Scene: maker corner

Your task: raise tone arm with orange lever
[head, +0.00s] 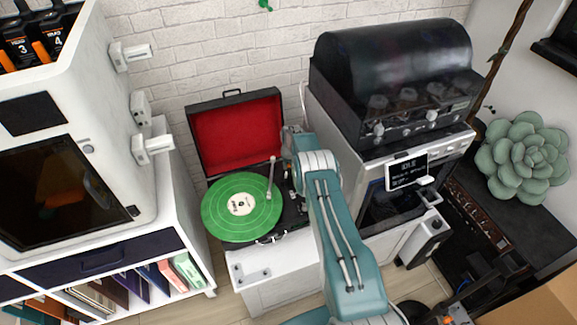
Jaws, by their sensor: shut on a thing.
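The record player is an open black case with a red-lined lid (238,135). A green record (240,210) with a pale label lies on its platter. The silver tone arm (271,178) reaches over the record's right part; I cannot tell whether its tip touches the disc. My gripper (292,173) is down at the right side of the player, right of the tone arm, mostly hidden by my teal arm. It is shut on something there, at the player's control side. The orange lever itself is hidden from this view, so its position cannot be seen.
The player stands on a white cabinet (262,268). A white enclosed machine (75,130) is at left, above shelves of books. A black-domed machine (395,75) stands close at right, beside my arm. A large succulent (525,150) is farther right.

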